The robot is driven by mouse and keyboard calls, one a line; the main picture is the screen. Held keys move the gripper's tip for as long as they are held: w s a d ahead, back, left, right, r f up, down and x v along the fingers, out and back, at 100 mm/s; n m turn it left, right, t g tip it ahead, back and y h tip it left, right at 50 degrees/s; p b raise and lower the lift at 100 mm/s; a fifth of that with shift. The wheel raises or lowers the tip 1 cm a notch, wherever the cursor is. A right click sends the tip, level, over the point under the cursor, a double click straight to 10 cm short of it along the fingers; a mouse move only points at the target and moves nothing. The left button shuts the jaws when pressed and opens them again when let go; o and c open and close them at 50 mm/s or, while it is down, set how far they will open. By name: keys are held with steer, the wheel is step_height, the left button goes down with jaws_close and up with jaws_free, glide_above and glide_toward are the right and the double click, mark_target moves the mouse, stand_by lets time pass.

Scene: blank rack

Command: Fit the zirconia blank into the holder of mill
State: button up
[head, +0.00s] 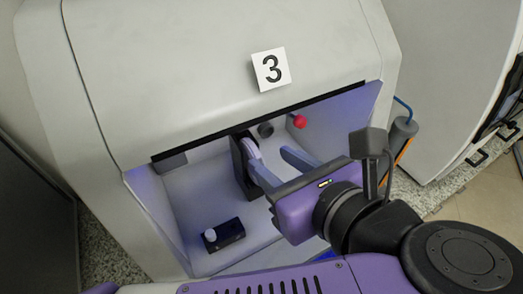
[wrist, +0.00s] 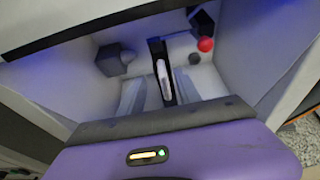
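The mill (head: 200,85) is a large white machine with a "3" label and an open chamber. Inside it stands an upright black holder (head: 238,165), which also shows in the wrist view (wrist: 154,48). The pale zirconia blank (head: 251,148) is upright at the holder, seen nearly edge-on in the wrist view (wrist: 163,78). My gripper (head: 269,158) reaches into the chamber, its grey fingers apart on either side of the blank. In the wrist view (wrist: 161,84) a gap shows between each finger and the blank. How deep the blank sits is hard to tell.
A red knob (head: 299,121) and a dark round part (head: 265,130) are on the chamber's back wall. A small black box with a pale knob (head: 224,235) is on the chamber floor at left. The chamber's top edge (head: 270,119) and side walls are close around my gripper.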

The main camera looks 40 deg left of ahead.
mark_target(253, 146)
steer(key=shift+p+x, duration=0.8)
steer(key=shift+x, duration=2.8)
steer(key=shift+d, duration=0.1)
jaws_close()
steer(key=shift+w, duration=0.1)
